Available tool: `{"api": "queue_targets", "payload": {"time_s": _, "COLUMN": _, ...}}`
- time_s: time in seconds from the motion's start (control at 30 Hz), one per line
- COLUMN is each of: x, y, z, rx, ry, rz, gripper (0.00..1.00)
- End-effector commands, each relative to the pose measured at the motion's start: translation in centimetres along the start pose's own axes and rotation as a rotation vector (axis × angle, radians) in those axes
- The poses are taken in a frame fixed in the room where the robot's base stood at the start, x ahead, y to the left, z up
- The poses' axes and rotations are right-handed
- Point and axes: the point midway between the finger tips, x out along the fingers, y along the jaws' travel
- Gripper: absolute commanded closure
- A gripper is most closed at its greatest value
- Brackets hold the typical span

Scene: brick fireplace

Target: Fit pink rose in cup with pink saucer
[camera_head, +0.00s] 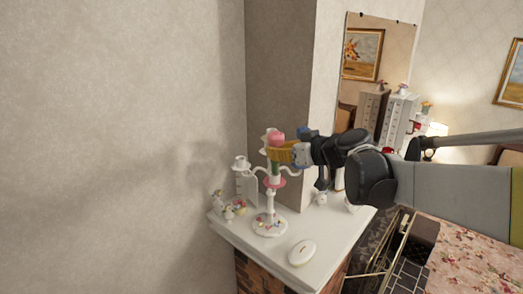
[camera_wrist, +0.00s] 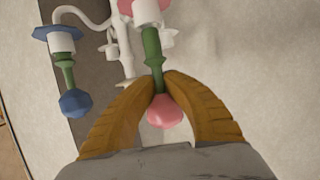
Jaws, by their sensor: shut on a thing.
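My gripper (camera_head: 278,152) is shut on the pink rose (camera_head: 277,138), its yellow fingers closing around the stem just below the bloom. In the wrist view, the pink bloom (camera_wrist: 166,112) lies between the fingertips (camera_wrist: 163,92) and its green stem (camera_wrist: 152,50) points at the white cup (camera_wrist: 146,12). The stem's lower end meets the cup's mouth; how deep it sits I cannot tell. The pink saucer (camera_wrist: 130,6) is under that cup and also shows on the white candelabra in the head view (camera_head: 275,182).
A blue rose (camera_wrist: 75,102) stands in a cup with a blue saucer (camera_wrist: 56,33) on a nearby branch. The candelabra base (camera_head: 269,226) rests on a white mantel (camera_head: 320,250). Small figurines (camera_head: 228,210) and a white oval dish (camera_head: 302,252) are nearby. A wall stands close behind.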

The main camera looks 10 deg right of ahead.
Motion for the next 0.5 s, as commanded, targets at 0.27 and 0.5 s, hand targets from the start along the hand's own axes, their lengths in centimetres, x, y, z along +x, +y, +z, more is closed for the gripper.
{"api": "queue_targets", "payload": {"time_s": 0.27, "x": 0.3, "y": 0.0, "z": 0.8, "rx": 0.0, "ry": 0.0, "rz": 0.0, "gripper": 1.0}}
{"api": "queue_targets", "payload": {"time_s": 0.5, "x": 0.5, "y": 0.0, "z": 1.3, "rx": 0.0, "ry": 0.0, "rz": 0.0, "gripper": 1.0}}
